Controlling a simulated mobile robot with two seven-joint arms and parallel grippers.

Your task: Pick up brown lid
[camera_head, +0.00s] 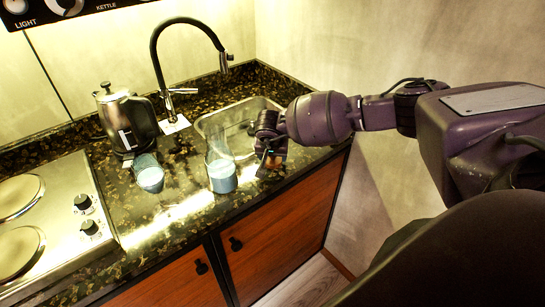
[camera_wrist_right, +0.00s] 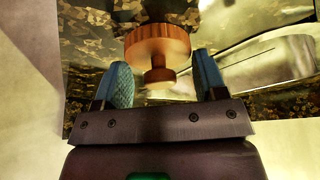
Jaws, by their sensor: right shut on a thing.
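The brown lid (camera_wrist_right: 158,42) is a round wooden-looking disc with a small knob, seen in the right wrist view between the blue-padded fingers. In the head view a small orange-brown part of it (camera_head: 271,162) shows under my right gripper (camera_head: 268,150), at the counter's right front, beside the sink. My right gripper (camera_wrist_right: 165,82) is shut on the lid; the exact contact is hard to make out. Whether the lid touches the counter cannot be told. My left gripper is not in view.
A glass vessel (camera_head: 221,175) with bluish contents stands just left of the gripper. A smaller glass (camera_head: 149,174) and a kettle (camera_head: 127,118) are farther left. The sink (camera_head: 240,112) and black faucet (camera_head: 160,55) lie behind. A stovetop (camera_head: 50,220) is at left.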

